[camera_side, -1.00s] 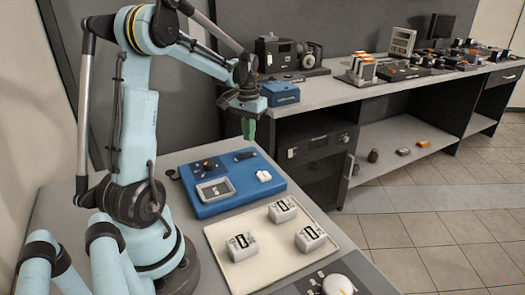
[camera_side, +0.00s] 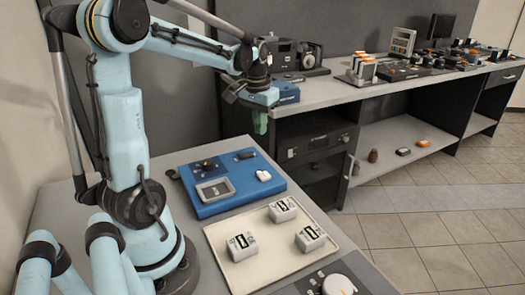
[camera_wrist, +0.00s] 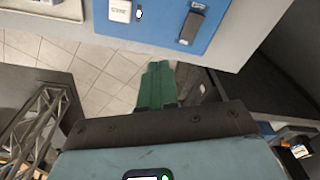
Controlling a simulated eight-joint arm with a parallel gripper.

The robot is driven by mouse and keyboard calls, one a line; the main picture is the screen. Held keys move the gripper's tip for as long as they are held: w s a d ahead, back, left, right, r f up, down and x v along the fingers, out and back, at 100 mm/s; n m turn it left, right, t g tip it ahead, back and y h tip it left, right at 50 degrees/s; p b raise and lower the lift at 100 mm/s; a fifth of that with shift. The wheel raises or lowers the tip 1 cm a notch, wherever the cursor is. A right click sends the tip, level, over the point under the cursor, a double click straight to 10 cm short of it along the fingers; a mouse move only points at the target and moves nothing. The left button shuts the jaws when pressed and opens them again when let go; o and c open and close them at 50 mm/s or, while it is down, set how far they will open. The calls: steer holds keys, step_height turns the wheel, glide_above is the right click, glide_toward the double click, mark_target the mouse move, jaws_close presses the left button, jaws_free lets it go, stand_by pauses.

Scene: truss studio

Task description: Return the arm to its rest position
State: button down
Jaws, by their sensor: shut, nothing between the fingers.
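My arm is bent at the elbow, with the forearm running to the right. The gripper touches nothing.
A cream tray (camera_side: 287,258) with three white blocks stands in front of the blue board. A device with a white dial (camera_side: 338,285) sits at the near edge. A grey workbench (camera_side: 335,93) with equipment stands behind. The air around the gripper looks clear.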

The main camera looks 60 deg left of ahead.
steer(key=s+d+m+t, duration=0.2)
steer(key=d+t, duration=0.1)
steer(key=d, duration=0.7)
steer(key=s+d+m+t, duration=0.2)
steer(key=d+m+t, duration=0.1)
steer(key=d, duration=0.8)
steer(key=shift+s+d+r+h, duration=0.15)
steer(key=shift+d+r+h, duration=0.1)
steer(key=shift+r+h, duration=0.05)
